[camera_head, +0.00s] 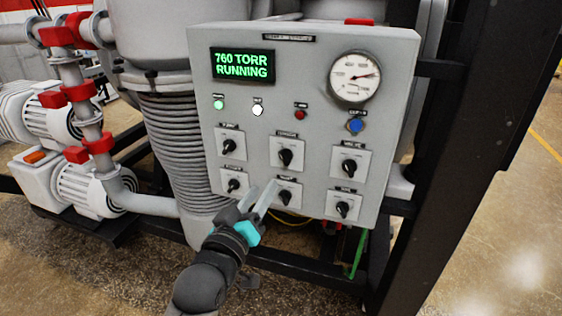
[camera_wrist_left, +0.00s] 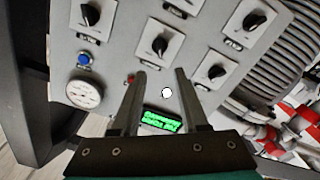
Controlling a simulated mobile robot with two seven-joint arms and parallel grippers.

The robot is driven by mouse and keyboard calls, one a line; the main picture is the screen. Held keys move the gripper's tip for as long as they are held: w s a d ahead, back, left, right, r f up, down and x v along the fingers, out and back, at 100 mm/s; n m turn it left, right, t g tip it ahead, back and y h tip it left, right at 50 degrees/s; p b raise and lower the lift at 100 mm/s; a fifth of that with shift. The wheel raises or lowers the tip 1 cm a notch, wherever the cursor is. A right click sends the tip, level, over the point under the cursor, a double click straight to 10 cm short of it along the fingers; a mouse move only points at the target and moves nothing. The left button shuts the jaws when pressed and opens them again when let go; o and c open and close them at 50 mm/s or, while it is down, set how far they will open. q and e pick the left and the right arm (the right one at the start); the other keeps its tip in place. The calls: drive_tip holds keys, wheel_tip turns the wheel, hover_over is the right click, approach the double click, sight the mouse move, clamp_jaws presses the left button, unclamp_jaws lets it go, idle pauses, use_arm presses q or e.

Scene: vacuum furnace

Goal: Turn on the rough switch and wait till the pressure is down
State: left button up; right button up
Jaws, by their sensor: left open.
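The grey control panel (camera_head: 242,130) fills the middle of the head view. Its green display (camera_head: 243,65) reads 760 TORR RUNNING. Below are two rows of black rotary switches, including the upper middle switch (camera_head: 285,157) and lower middle switch (camera_head: 284,196). Their labels are too small to read surely, so I cannot tell which is rough. A round pressure gauge (camera_head: 355,77) sits at upper right. My left gripper (camera_head: 262,189) is open and empty before the panel's lower part. In the left wrist view its fingers (camera_wrist_left: 160,73) point toward the upper middle switch (camera_wrist_left: 160,45), apparently apart from it.
A ribbed column (camera_head: 175,140) and pumps (camera_head: 95,190) stand left. A dark frame post (camera_head: 455,160) stands right. Floor beyond it is clear.

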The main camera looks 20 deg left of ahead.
sight(282, 159)
use_arm(q)
drive_tip(key=w, duration=1.2)
drive_tip(key=shift+w+d, duration=0.1)
drive_tip(key=shift+d, duration=0.15)
clamp_jaws()
